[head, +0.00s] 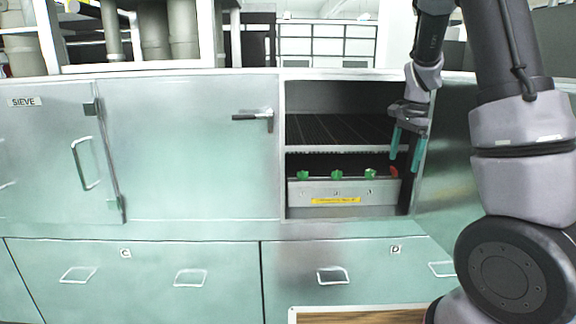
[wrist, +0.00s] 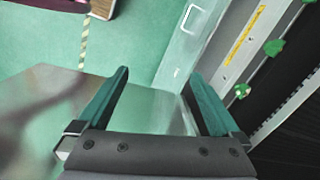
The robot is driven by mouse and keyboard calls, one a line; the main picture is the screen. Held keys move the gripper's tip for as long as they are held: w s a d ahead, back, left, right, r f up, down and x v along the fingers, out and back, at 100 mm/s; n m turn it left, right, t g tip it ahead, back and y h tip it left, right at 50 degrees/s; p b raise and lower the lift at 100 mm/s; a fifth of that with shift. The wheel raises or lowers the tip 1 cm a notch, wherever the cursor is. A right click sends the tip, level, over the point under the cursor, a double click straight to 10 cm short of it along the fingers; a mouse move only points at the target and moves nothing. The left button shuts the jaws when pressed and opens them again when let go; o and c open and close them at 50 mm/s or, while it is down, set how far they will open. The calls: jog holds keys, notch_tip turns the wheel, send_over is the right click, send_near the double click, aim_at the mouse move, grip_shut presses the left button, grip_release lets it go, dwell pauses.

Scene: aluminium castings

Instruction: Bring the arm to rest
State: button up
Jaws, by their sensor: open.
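My gripper (head: 404,150) hangs fingers-down in front of the right side of an open cabinet compartment in the head view. Its two teal fingers are apart with nothing between them. In the wrist view the open fingers (wrist: 155,95) point toward the green floor. My arm rises on the right of the head view. It is bent, not straight.
The open compartment has a dark ribbed shelf (head: 345,130) above a grey box (head: 330,191) with green knobs, a red one and a yellow label. The closed cabinet door (head: 190,150) has a black handle. Drawers (head: 150,278) lie below. A wooden-topped surface (head: 360,315) is at the bottom.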

jog(key=s+a+r+n+t, duration=0.3)
jog(key=s+r, duration=0.5)
jog(key=s, duration=0.3)
jog(key=s+a+r+n+t+y, duration=0.1)
jog(key=s+a+r+n+t, duration=0.2)
jog(key=s+a+r+n, duration=0.2)
jog(key=s+r+n, duration=0.2)
jog(key=s+r, duration=0.2)
jog(key=s, duration=0.2)
jog(key=shift+s+a+r+t, duration=0.15)
jog(key=shift+s+a+t, duration=0.15)
jog(key=shift+s, duration=0.1)
